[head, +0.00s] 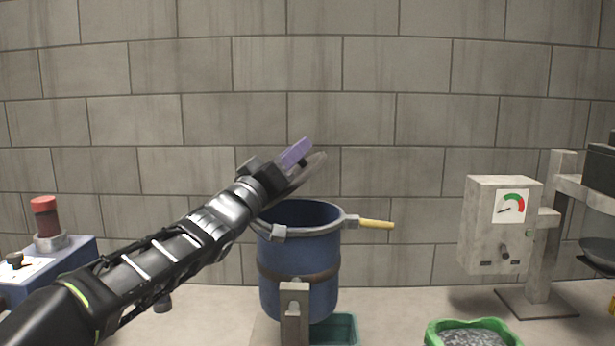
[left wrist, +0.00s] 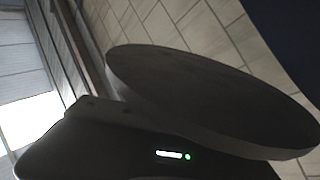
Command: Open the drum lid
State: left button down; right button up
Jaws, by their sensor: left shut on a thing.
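The blue drum (head: 298,270) stands upright in the middle of the head view, and its dark inside shows through the open top. The grey round lid (head: 308,174) is tilted steeply above the drum's left side, partly hidden by my left gripper. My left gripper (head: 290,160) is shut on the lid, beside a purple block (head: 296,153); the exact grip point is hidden. In the left wrist view the lid (left wrist: 200,95) is a large dark disc close to the camera. My right gripper is out of view.
A yellow handle (head: 376,224) sticks out right from the drum rim. A green container (head: 343,328) sits low behind the drum stand. A gauge box (head: 500,225) and a green bowl of grey bits (head: 472,334) are to the right. A blue box with a red knob (head: 44,205) is left.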

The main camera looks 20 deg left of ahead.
pick_arm(q)
jog(key=s+a+n+y+b, duration=0.2)
jog(key=a+n+y+b, duration=0.4)
jog(key=n, duration=0.7)
jog(key=s+a+n+y+b, duration=0.2)
jog(key=a+n+y+b, duration=0.5)
jog(key=a+n+y, duration=0.3)
jog(key=shift+a+n+t+y, duration=0.2)
jog(key=shift+n+t+y, duration=0.1)
jog(key=shift+n+y, duration=1.3)
jog(key=shift+s+r, duration=0.1)
jog(key=c, duration=1.1)
grip_release()
jog(key=shift+b, duration=0.3)
